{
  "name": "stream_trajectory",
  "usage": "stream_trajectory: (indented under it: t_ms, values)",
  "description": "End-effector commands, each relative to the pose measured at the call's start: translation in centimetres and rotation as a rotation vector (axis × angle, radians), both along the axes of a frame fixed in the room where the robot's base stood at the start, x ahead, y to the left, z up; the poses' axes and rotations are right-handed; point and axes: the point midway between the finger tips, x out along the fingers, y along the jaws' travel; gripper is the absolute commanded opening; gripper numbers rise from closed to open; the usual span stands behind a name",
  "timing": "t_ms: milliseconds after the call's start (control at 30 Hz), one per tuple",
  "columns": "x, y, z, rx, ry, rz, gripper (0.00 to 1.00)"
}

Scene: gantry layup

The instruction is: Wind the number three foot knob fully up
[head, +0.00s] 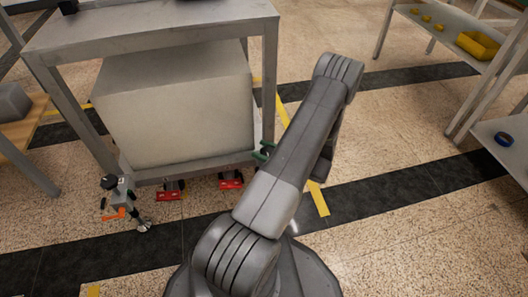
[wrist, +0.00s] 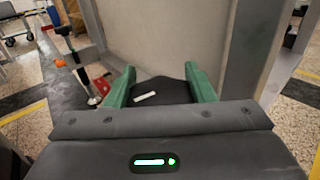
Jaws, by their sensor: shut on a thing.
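My gripper (head: 263,152) reaches down beside the right front leg of a grey metal frame; my own arm hides part of that spot. In the wrist view, my gripper's two green fingers (wrist: 158,80) are closed around a dark round knob (wrist: 172,92). The knob has a white mark on its top, left of its middle. No number can be read on it. The knob is hidden in the head view.
A large pale block (head: 178,105) fills the frame's lower bay. Two red pieces, one left (head: 171,190) and one right (head: 231,179), sit at its base. A stand with an orange lever (head: 113,214) is at the left. Shelving with a yellow bin (head: 479,45) stands right.

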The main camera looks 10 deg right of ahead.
Motion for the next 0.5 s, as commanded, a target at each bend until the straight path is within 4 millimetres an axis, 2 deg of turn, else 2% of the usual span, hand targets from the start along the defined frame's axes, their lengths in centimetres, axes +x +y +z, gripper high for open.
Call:
stream_trajectory:
  t_ms: [500]
  values:
    - [-0.12,0.09,-0.02,0.0,0.0,0.079,0.26]
